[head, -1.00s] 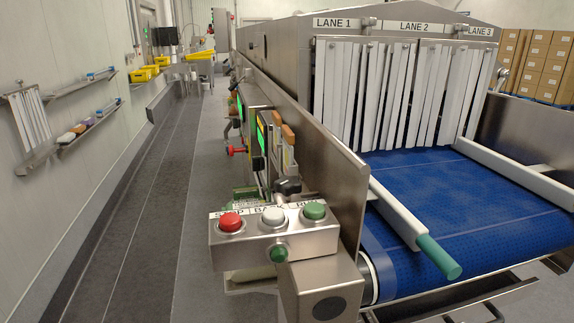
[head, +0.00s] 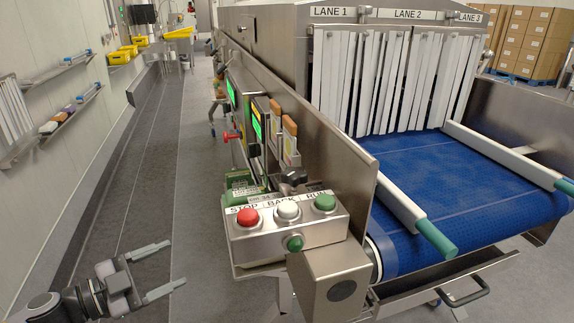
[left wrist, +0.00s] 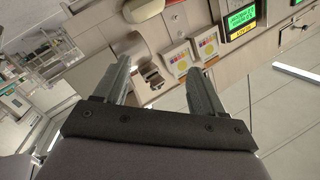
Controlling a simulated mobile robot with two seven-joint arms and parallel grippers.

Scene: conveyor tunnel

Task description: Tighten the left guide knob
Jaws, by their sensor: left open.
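The left guide rail (head: 400,203) is pale with a green end (head: 437,238) and lies along the left edge of the blue belt. My left gripper (head: 177,264) is open and empty over the floor at lower left, well apart from the knob. In the left wrist view the same gripper (left wrist: 159,66) has its two grey fingers spread with nothing between them. My right gripper is not in view.
The steel button box (head: 287,230) with red, white and green buttons stands between my left gripper and the belt (head: 450,190). Lit green screens (head: 257,124) line the conveyor side. Strip curtains (head: 400,85) hang over the belt. The left aisle (head: 130,170) is clear.

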